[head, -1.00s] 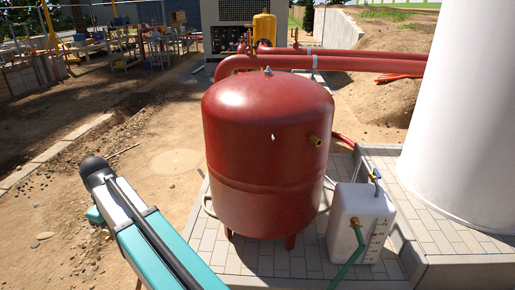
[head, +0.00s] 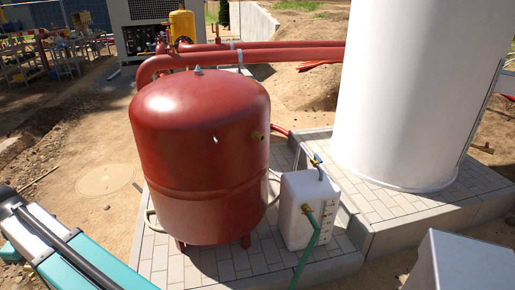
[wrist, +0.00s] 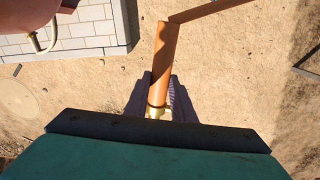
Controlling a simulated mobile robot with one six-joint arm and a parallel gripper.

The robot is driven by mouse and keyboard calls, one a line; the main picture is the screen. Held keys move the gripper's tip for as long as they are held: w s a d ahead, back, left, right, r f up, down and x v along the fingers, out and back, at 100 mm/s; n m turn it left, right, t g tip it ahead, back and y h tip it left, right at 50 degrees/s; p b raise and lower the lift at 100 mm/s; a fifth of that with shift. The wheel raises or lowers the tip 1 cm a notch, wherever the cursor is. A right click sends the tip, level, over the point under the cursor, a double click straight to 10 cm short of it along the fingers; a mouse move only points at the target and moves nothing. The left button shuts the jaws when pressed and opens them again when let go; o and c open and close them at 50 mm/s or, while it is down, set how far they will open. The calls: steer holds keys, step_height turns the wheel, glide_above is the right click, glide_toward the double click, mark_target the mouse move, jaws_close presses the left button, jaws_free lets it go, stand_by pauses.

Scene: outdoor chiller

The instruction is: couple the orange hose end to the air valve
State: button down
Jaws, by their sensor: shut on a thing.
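My gripper (wrist: 158,98) shows in the wrist view, its dark jaws partly hidden by my teal wrist housing. It is shut on the orange hose end (wrist: 156,108), which has a brass-coloured fitting at its base. The orange hose (wrist: 165,60) runs up the picture from the jaws, then bends right. I cannot tell which fitting is the air valve. The gripper and orange hose are outside the head view.
A white canister (head: 300,225) with a green hose (head: 308,255) stands right of the tank on a paved pad (head: 155,255). A large white cylinder (head: 410,100) stands behind right. Red pipes (head: 290,58) run behind the tank. A grey box (head: 460,265) is at lower right.

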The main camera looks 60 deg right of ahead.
steer(key=shift+a, duration=0.15)
steer(key=d+r+m+h+p, duration=0.1)
steer(key=d+m+h+p, duration=0.15)
steer(key=d, duration=2.15)
steer(key=s+d+r+m+h+p, duration=0.15)
steer(key=s+d, duration=0.25)
steer(key=d, duration=0.7)
steer(key=s+d+r+m+p, duration=0.15)
steer(key=s+d, duration=0.25)
steer(key=d, duration=0.6)
steer(key=s+d+r+m+g+h+p, duration=0.1)
steer(key=s+d+r+p, duration=0.1)
steer(key=s+d, duration=1.3)
steer(key=s+d+r+m+g+h+p, duration=0.1)
steer(key=s+d+m+h+p, duration=0.1)
steer(key=s+d, duration=1.3)
steer(key=s+p, duration=0.1)
steer(key=s, duration=0.4)
steer(key=shift+d+r+g+p, duration=0.3)
steer(key=shift+d+r+g, duration=0.05)
steer(key=shift+g, duration=0.05)
steer(key=shift+s+a, duration=0.1)
steer(key=shift+s, duration=0.1)
